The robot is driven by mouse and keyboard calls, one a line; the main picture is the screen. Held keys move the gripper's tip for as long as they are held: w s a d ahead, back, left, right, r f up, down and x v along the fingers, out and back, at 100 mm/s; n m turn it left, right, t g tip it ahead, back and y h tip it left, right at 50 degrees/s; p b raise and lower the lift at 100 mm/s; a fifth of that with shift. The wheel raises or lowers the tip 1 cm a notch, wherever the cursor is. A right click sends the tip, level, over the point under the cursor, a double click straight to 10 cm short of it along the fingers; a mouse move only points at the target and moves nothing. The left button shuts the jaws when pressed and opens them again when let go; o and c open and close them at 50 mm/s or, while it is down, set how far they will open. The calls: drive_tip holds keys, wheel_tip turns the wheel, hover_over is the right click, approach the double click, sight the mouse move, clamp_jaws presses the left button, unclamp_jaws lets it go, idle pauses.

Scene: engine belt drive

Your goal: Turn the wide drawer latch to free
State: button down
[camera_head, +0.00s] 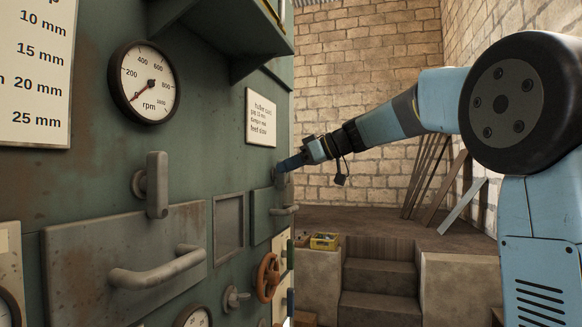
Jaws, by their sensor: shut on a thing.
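My gripper (285,165) reaches in from the right to the far part of the green panel. It is shut on a small grey latch (279,179), mostly hidden by the fingers, so its angle cannot be told. Below it is a far drawer front (262,216) with a grey bar handle (284,210). A nearer grey latch (157,185) stands upright above a large rusty drawer front (80,262) with a thick handle (158,269). The view is oblique, so I cannot tell for sure which drawer is the wide one. Both fronts look closed.
A recessed frame (229,221), a red-brown handwheel (268,277) and a small valve (234,298) are lower. Steps (380,275) are behind, with planks (440,185).

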drive_tip(key=shift+a, duration=0.2)
drive_tip(key=shift+w+d+f+m+g+y, duration=0.1)
drive_tip(key=shift+w+f+m+g+y, duration=0.3)
drive_tip(key=shift+m+g+y, duration=1.2)
drive_tip(key=shift+w+d+f+m+g+y, duration=0.1)
drive_tip(key=shift+w+f+m+g+y, duration=0.2)
drive_tip(key=shift+m, duration=2.5)
drive_tip(key=shift+w+d+f+m+g+y, duration=0.1)
drive_tip(key=shift+w+f+m+g+y, duration=0.55)
drive_tip(key=shift+m, duration=1.55)
drive_tip(key=shift+s+r+g+y, duration=0.2)
drive_tip(key=shift+s+g+y, duration=0.05)
